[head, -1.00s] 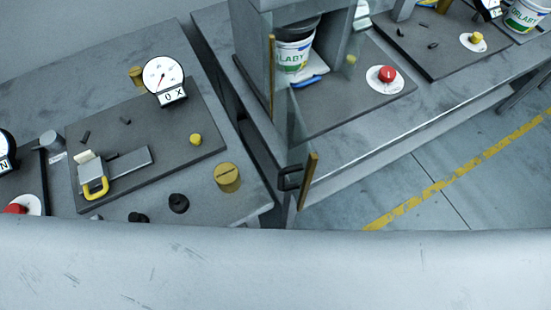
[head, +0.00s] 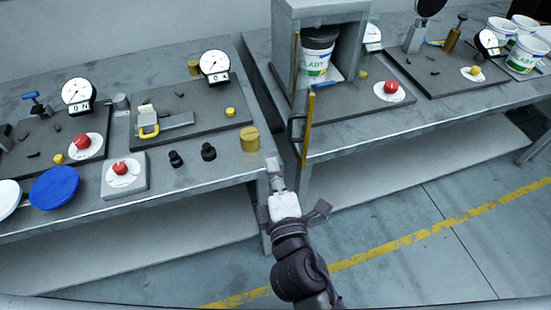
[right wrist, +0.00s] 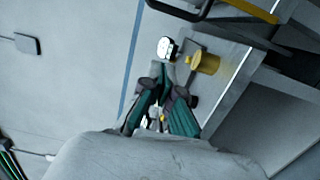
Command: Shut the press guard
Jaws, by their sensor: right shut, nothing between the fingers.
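The press guard is a clear panel with a yellow edge strip (head: 308,130) and a dark handle (head: 296,128). It stands open, swung out toward me from the left front of the grey press housing (head: 290,45). A white labelled tub (head: 316,62) with a dark lid stands inside the housing. My right gripper (head: 275,170) is shut and empty. It is in front of the gap between the benches, below and left of the handle in the head view, apart from it. The handle (right wrist: 182,12) also shows at the top of the right wrist view. My left gripper is out of view.
On the left bench (head: 215,170) are a brass cylinder (head: 250,139), two black knobs, gauges and a red button (head: 121,168). Another red button (head: 391,88) is on the plate right of the housing. The floor (head: 440,230) in front is clear.

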